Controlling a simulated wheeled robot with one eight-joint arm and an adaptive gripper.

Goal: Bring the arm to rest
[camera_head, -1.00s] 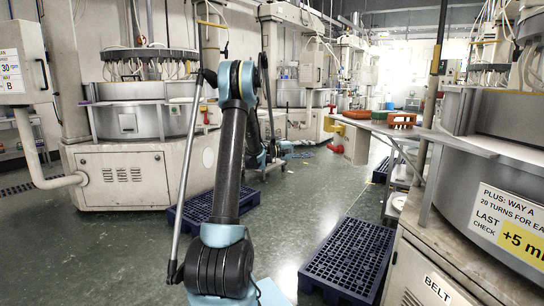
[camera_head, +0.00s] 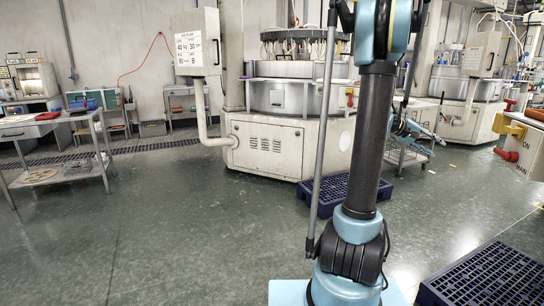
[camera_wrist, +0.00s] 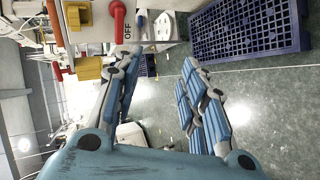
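My arm stands upright in the right half of the head view, with a dark link between pale blue joints. Its top runs out of the frame. My gripper (camera_wrist: 162,72) fills the lower part of the wrist view. Its two blue-padded fingers stand apart with only floor and machinery visible between them, so it is open and empty. In the head view the gripper (camera_head: 422,132) shows partly behind the arm, pointing to the right, clear of the floor.
A lapping machine (camera_head: 285,145) stands behind my arm. Blue pallets lie behind the arm (camera_head: 335,192) and at lower right (camera_head: 490,275). A cabinet with a red handle (camera_head: 525,145) is at right. A steel table (camera_head: 52,125) stands left. Open floor lies between.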

